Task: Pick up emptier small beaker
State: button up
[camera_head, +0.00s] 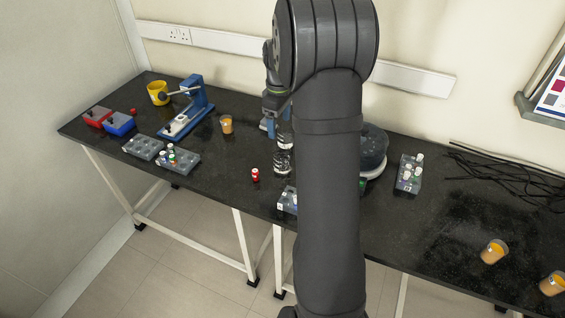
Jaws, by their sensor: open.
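Three small beakers with orange-brown contents stand on the black bench. One beaker (226,125) is left of my arm. A second beaker (493,252) and a third beaker (553,284) stand at the far right, the third near the picture's edge. Their fill levels are too small to compare surely. My gripper (283,166) hangs down just left of my large arm link, right of the first beaker and apart from it. It appears open with nothing visible in it; the arm hides part of that area.
A blue stand (195,105), yellow mug (157,93), red box (97,116), blue box (119,124) and grey racks (178,161) fill the left. A red-capped vial (255,175) stands centre. Right are a round device (373,150), a rack (409,174) and black cables (510,175).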

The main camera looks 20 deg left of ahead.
aim_at(281, 156)
jog(key=f, duration=1.6)
jog(key=shift+d+f, duration=0.25)
jog(key=shift+f, duration=0.15)
jog(key=c, duration=1.1)
jog(key=shift+r, duration=0.25)
jog(key=shift+r, duration=0.8)
jog(key=shift+d+r, duration=0.15)
jog(key=shift+r, duration=0.5)
jog(key=shift+d+r, duration=0.15)
jog(key=shift+r, duration=0.45)
jog(key=d+r, duration=0.1)
jog(key=d, duration=0.1)
jog(key=d+r, duration=0.2)
jog(key=d, duration=0.1)
jog(key=d+r, duration=0.1)
jog(key=d, duration=0.1)
jog(key=shift+d+r, duration=0.2)
jog(key=shift+d, duration=0.15)
jog(key=shift+d+r, duration=0.5)
jog(key=shift+d, duration=0.3)
jog(key=shift+d+r, duration=0.5)
jog(key=shift+d, duration=0.3)
